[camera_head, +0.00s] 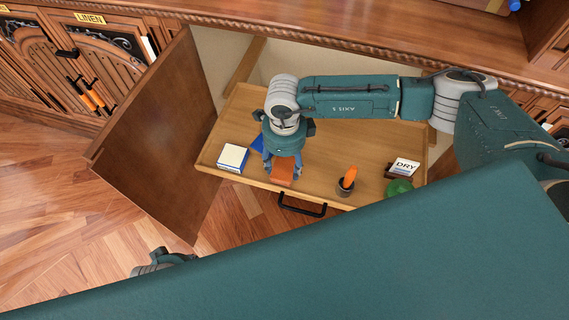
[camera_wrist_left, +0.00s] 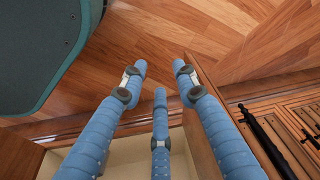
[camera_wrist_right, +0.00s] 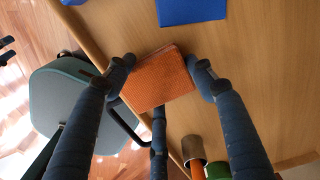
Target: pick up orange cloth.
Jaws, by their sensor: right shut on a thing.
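The orange cloth (camera_head: 283,174) is a folded, textured square at the front of the wooden drawer tray (camera_head: 330,150). My right gripper (camera_head: 282,170) comes down over it from above. In the right wrist view the cloth (camera_wrist_right: 158,82) sits between the blue fingers of my right gripper (camera_wrist_right: 160,64), which are shut on it. I cannot tell whether the cloth is clear of the tray. My left gripper (camera_wrist_left: 160,72) has its fingers spread and empty above the floor. Only a small part of it shows in the head view (camera_head: 160,260).
A blue-and-white box (camera_head: 233,158) and a blue item (camera_head: 257,145) lie left of the cloth. To the right are a dark cup with an orange item (camera_head: 346,183), a green item (camera_head: 398,187) and a box marked DRY (camera_head: 404,168). An open cabinet door (camera_head: 160,130) stands at left.

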